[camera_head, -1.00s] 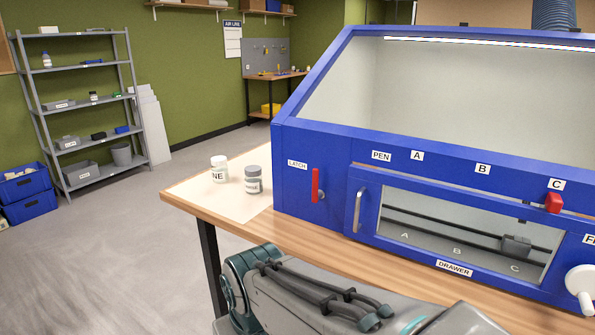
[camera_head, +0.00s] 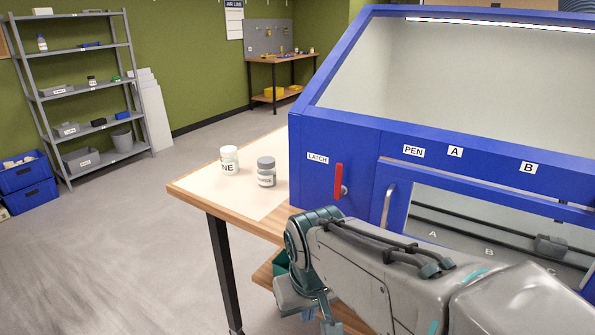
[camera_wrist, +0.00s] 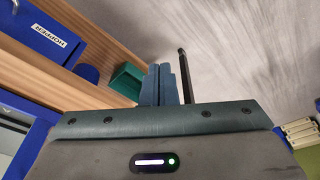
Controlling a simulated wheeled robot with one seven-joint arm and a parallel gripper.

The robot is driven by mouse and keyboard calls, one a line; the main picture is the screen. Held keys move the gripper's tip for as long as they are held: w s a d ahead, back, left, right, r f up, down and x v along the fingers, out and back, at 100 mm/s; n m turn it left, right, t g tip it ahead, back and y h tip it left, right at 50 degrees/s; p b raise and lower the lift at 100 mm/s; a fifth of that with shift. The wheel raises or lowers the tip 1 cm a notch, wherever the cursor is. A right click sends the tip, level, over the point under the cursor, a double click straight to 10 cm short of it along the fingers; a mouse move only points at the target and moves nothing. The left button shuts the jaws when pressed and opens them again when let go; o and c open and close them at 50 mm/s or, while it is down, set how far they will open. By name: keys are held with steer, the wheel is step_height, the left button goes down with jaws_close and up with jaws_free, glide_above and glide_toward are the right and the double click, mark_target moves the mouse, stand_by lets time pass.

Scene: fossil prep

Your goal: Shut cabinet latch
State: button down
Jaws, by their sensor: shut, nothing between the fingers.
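The cabinet (camera_head: 335,130) is blue with a sloped clear window. Its latch (camera_head: 339,181) is a red bar on a small grey pivot, standing upright beside the LATCH label on the left part of the front.
The wooden table (camera_head: 235,217) carries a white jar (camera_head: 229,160) and a grey-lidded jar (camera_head: 267,172) left of the cabinet. The wrist view shows a green box (camera_wrist: 127,80) and a blue part labelled HOPPER (camera_wrist: 50,38). Open floor (camera_head: 130,240) lies left of the table.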

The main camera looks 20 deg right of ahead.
steer(key=w+d+r+g+h+p, duration=0.15)
steer(key=w+d, duration=0.25)
steer(key=w, duration=0.4)
steer(key=w+d+r+g+h+p, duration=0.1)
steer(key=w+d+r+g+h, duration=0.15)
steer(key=w, duration=0.45)
steer(key=g+h+p, duration=0.1)
steer(key=h+p, duration=0.3)
steer(key=h, duration=0.5)
glide_toward(340, 179)
steer(key=a+f, duration=0.3)
steer(key=w+a+m+h, duration=0.1)
steer(key=w+a+h, duration=0.3)
steer(key=w, duration=0.1)
steer(key=shift+w+p, duration=0.25)
steer(key=shift+p, duration=0.05)
steer(key=s+d+p, duration=0.1)
steer(key=d, duration=0.3)
steer(key=s+d+p, duration=0.2)
steer(key=d, duration=0.2)
steer(key=s+d+p, duration=0.1)
steer(key=d+p, duration=0.1)
steer(key=d, duration=0.2)
steer(key=shift+s+d, duration=0.1)
steer(key=shift+s, duration=0.2)
